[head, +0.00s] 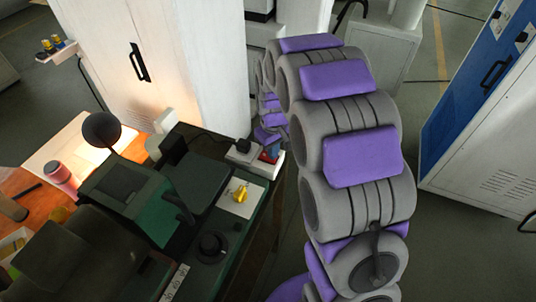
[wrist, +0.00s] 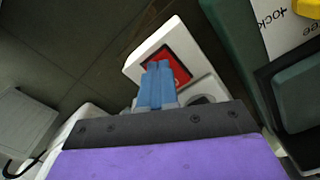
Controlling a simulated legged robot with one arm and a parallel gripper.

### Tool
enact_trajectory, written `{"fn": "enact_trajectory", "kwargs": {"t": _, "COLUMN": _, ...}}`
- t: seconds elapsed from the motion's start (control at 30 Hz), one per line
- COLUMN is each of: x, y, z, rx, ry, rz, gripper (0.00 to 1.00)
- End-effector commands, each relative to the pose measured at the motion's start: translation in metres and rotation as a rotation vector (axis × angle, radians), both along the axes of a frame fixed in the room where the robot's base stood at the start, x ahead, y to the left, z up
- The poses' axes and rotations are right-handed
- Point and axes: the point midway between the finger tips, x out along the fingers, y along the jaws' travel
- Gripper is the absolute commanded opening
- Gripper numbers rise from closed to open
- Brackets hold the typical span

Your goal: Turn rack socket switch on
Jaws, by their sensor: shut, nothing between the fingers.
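The rack socket is a white block (wrist: 145,58) with a red rocker switch (wrist: 180,69) set in its face. In the wrist view my gripper (wrist: 158,70) has its blue fingers shut together, with nothing between them. The fingertips lie over the red switch and hide part of it; I cannot tell whether they touch it. In the head view the socket (head: 240,155) sits at the far right corner of the green desk, with a black plug (head: 243,145) in it. There the red switch (head: 272,151) shows at its right end, beside my gripper (head: 271,156), which is small and partly hidden.
A white card (head: 230,203) with a yellow object (head: 239,191) lies near the socket. Dark machine parts (head: 130,190) and a lamp (head: 102,130) stand to the left. A white cabinet (head: 175,60) rises behind, and a blue and white cabinet (head: 480,110) stands right.

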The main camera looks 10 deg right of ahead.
Motion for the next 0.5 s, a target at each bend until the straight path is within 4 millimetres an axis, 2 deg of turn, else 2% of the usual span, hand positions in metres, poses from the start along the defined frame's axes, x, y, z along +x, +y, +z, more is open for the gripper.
{"fn": "enact_trajectory", "kwargs": {"t": 0.27, "x": 0.000, "y": 0.000, "z": 0.000, "rx": 0.000, "ry": 0.002, "rz": 0.000, "gripper": 0.00}}
{"fn": "enact_trajectory", "kwargs": {"t": 0.5, "x": -0.001, "y": 0.000, "z": 0.016, "rx": 0.000, "ry": 0.002, "rz": 0.000, "gripper": 0.00}}
